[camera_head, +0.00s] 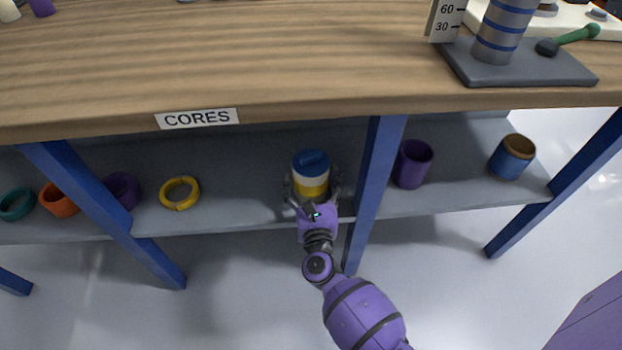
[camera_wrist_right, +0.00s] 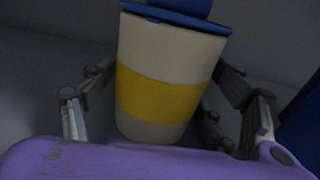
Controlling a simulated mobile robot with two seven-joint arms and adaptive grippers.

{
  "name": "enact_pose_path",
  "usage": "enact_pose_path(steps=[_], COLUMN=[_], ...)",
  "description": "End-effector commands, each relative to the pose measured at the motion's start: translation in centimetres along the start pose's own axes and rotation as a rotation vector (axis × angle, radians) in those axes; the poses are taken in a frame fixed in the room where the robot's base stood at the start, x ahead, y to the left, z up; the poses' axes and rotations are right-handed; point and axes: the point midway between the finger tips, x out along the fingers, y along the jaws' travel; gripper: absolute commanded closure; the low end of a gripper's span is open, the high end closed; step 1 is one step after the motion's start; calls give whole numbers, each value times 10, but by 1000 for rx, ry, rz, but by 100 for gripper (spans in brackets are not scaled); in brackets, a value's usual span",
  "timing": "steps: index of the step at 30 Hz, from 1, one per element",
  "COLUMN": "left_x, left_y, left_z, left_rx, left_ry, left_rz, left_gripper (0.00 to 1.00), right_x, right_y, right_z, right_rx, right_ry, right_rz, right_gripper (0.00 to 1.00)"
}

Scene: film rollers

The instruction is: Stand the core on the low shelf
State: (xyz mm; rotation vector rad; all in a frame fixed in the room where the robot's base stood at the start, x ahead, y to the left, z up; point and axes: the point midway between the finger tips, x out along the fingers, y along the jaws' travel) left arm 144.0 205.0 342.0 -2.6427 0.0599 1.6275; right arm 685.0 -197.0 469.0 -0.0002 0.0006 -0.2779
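A white cup-shaped piece with a yellow band and a blue top (camera_head: 311,172) is at the low shelf (camera_head: 235,185), left of the middle leg. I cannot tell whether it is the core. It also shows large and slightly tilted in the right wrist view (camera_wrist_right: 165,85). My right gripper (camera_head: 313,188) has its fingers on both sides of this piece, very close to it; whether they press on it is unclear. The lower part is partly hidden by my purple wrist, and I cannot tell whether its base rests on the shelf. My left gripper is not in view.
A blue leg (camera_head: 375,185) stands just right of the gripper. A purple hollow cylinder (camera_head: 413,165) and a blue-and-brown cylinder (camera_head: 511,160) stand farther right. A yellow ring (camera_head: 179,193) and several other rings lie left. The tabletop edge, labelled CORES (camera_head: 197,119), overhangs the shelf.

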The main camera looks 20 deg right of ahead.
Motion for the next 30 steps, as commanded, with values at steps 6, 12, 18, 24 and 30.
enact_pose_path(steps=[6, 12, 18, 24, 30], left_x=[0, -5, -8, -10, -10], left_y=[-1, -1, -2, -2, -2], left_z=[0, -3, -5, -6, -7], left_rx=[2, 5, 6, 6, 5], left_ry=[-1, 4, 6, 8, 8], left_rz=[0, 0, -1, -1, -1], left_gripper=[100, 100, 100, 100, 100], right_x=[0, -6, -42, -68, -75], right_y=[0, 0, -1, 0, 0], right_z=[0, 4, 3, 4, 4], right_rx=[0, 1, 0, 0, 2], right_ry=[0, 1, 2, 1, 0], right_rz=[0, 0, -1, -1, 0], right_gripper=[18, 18, 18, 18, 18])
